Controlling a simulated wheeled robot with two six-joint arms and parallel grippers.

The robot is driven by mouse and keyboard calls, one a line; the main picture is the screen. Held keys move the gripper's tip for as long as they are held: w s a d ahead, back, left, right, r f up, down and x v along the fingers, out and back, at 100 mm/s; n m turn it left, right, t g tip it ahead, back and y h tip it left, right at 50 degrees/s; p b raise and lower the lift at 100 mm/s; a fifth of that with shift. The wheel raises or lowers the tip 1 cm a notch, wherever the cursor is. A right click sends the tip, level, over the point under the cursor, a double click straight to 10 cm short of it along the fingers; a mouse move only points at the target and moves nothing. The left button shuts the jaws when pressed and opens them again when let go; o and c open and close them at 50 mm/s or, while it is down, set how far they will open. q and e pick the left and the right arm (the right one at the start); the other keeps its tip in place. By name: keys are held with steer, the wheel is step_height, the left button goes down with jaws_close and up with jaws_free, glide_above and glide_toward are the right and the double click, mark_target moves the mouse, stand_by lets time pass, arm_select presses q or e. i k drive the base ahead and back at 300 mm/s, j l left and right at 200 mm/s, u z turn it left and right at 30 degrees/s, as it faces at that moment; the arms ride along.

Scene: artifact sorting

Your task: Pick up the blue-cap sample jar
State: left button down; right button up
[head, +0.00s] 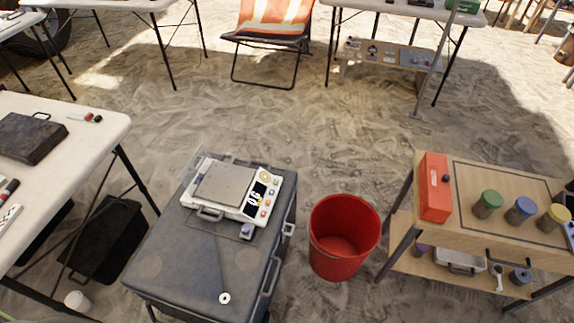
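The blue-cap sample jar (521,210) stands upright on the top of a wooden stand (460,228) at the right. A green-cap jar (487,204) stands just left of it and a yellow-cap jar (553,218) just right of it, with small gaps between them. Neither of my grippers shows in the head view, and nothing is touching the jar.
A red box (435,188) sits at the stand's left edge. Its lower shelf holds a white case (459,262) and a dark-capped jar (520,277). A red bucket (343,238) stands on the sand between the stand and a grey case (185,270) bearing a scale (224,184).

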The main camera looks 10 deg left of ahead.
mark_target(512, 216)
steer(key=k+l+z, duration=0.1)
steer(key=z, duration=0.3)
steer(key=k+l+z, duration=0.15)
steer(key=z, duration=0.3)
steer(key=k+l+z, duration=0.1)
steer(key=z, duration=0.3)
steer(key=l+u, duration=0.1)
steer(key=u, duration=0.7)
steer(key=i+l+u, duration=0.2)
steer(key=l+u, duration=0.2)
steer(key=l, duration=0.15)
steer(key=i+l+u, duration=0.1)
steer(key=l+u, duration=0.25)
steer(key=l, duration=0.2)
steer(key=l+u, duration=0.4)
steer(key=l, duration=0.2)
steer(key=l+u, duration=0.35)
steer(key=l, duration=0.25)
